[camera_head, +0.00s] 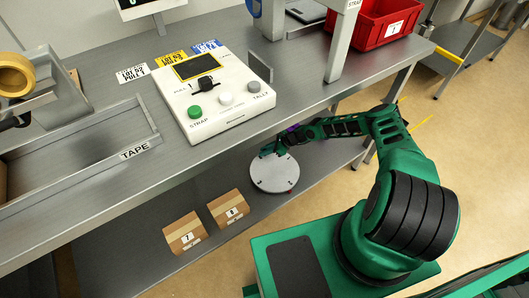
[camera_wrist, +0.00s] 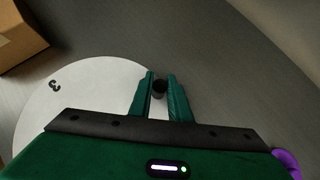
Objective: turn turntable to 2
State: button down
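The turntable, a light grey round disc (camera_head: 275,176), lies on the lower shelf under the bench. In the wrist view its pale surface (camera_wrist: 85,95) carries a "3" near the left edge. A short dark peg (camera_wrist: 160,89) stands near the disc's right edge. My gripper (camera_wrist: 161,82) has a finger on each side of this peg, and both seem to touch it. In the head view my gripper (camera_head: 272,150) is over the disc's far edge, partly hidden by its own wrist. A small red mark shows at the disc's near right edge. No "2" is readable on the disc.
Two cardboard boxes, marked 7 (camera_head: 184,233) and 8 (camera_head: 228,208), stand left of the disc on the shelf. The bench top (camera_head: 110,120) overhangs the shelf. On it is a button panel (camera_head: 175,95) with STRAP and TALLY labels. A red bin (camera_head: 377,32) stands at the back right.

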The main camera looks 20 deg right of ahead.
jog(key=shift+w+d, duration=0.15)
jog(key=shift+d, duration=0.85)
jog(key=c, duration=1.6)
grip_release()
jog(key=shift+c, duration=0.2)
jog(key=v, duration=1)
jog(key=shift+d+r, duration=0.2)
jog(key=shift+r, duration=0.1)
